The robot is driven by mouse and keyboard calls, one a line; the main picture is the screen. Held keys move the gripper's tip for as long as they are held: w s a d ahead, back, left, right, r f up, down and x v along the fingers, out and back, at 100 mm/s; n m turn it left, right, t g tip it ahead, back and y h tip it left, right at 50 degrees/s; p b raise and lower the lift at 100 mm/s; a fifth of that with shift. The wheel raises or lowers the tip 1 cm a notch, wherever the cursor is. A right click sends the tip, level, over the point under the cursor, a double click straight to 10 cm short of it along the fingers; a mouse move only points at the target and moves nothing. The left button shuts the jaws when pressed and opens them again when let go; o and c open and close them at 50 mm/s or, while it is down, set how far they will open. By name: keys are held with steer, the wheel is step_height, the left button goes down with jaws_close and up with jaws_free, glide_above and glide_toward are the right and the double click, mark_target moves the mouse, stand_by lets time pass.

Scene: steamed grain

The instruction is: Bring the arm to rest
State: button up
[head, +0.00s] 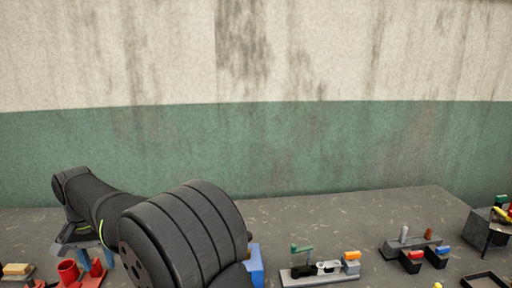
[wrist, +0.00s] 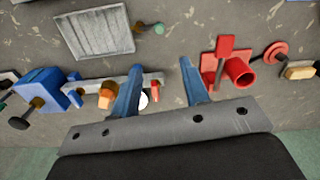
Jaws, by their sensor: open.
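The fingers point down toward the bench, between an orange-knobbed grey fixture and a red fixture. Whether the fingertips touch anything is hard to tell.
A red fixture with a cup (wrist: 240,72) stands right of the fingers; a blue clamp (wrist: 40,90) stands left. A grey ribbed plate (wrist: 95,32) lies beyond. Fixtures (head: 320,272) and a dark box (head: 485,232) stand on the right. The back of the bench (head: 360,208) is clear before the wall.

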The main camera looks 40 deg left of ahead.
step_height(320, 180, down, 17)
steer(key=shift+f, duration=0.2)
steer(key=n, duration=0.1)
steer(key=d+n, duration=0.1)
steer(key=shift+s+r+n, duration=0.15)
steer(key=shift+s+n, duration=0.15)
steer(key=shift+s, duration=0.05)
steer(key=n, duration=0.1)
steer(key=d+n, duration=0.1)
steer(key=n, duration=0.2)
steer(key=shift+s+d+n, duration=0.3)
steer(key=shift+d+n, duration=0.05)
steer(key=shift+n, duration=0.05)
steer(key=n, duration=0.2)
steer(key=d+n, duration=0.1)
steer(key=shift+d+n, duration=0.25)
steer(key=shift+n, duration=0.15)
steer(key=n, duration=0.1)
steer(key=d+n, duration=0.1)
steer(key=n, duration=0.1)
steer(key=shift+w, duration=0.25)
steer(key=shift+r, duration=0.85)
